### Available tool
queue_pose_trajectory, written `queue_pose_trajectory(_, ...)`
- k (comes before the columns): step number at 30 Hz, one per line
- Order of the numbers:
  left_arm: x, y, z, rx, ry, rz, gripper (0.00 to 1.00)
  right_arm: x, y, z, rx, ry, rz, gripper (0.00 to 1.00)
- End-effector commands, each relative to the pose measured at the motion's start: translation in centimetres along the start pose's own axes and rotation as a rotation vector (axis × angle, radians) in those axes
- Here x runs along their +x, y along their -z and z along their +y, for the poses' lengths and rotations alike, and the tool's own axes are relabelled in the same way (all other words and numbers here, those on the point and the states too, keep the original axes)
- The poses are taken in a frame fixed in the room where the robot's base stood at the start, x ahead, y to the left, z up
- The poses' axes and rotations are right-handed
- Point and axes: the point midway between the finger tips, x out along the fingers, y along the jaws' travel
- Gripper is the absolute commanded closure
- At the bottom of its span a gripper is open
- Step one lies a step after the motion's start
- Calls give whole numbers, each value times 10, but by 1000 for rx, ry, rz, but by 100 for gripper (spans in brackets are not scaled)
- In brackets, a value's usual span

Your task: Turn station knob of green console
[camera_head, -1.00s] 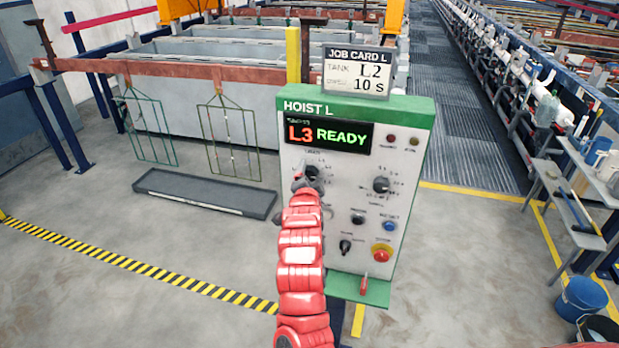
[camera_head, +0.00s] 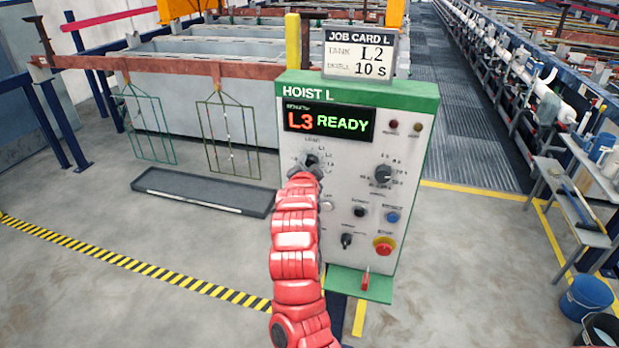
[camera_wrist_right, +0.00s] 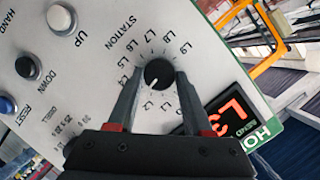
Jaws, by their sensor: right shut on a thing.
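The green-and-white console (camera_head: 357,185), headed HOIST L, stands at centre in the head view, and its display (camera_head: 328,124) reads L3 READY. The station knob (camera_head: 311,160) is the black dial at the panel's upper left. In the right wrist view the knob (camera_wrist_right: 158,74) sits between my right gripper's (camera_wrist_right: 157,88) two grey fingers, which are shut on its sides. Its white mark points down and left in that picture. In the head view my right gripper (camera_head: 306,172) is at the knob and partly hides the dial's lower labels. My left gripper is out of view.
A job card (camera_head: 359,53) above the console reads tank L2, 10 s. Another dial (camera_head: 383,173), a blue button (camera_head: 392,216) and a red button (camera_head: 384,246) are on the same panel. Wire racks (camera_head: 230,135) hang behind left. The floor at left is mostly clear.

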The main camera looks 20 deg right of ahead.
Motion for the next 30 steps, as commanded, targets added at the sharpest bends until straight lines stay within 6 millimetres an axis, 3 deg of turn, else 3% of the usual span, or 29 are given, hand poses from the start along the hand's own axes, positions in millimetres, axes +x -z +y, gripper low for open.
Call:
queue_pose_trajectory(1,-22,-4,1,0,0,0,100,2,-7,6,-32,-6,4,100)
queue_pose_trajectory(9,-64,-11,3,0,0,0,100,1,-6,2,-268,-81,20,100)
queue_pose_trajectory(21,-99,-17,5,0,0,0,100,2,-7,-1,-632,-196,40,100)
queue_pose_trajectory(30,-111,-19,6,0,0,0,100,2,-7,-4,-905,-279,58,100)
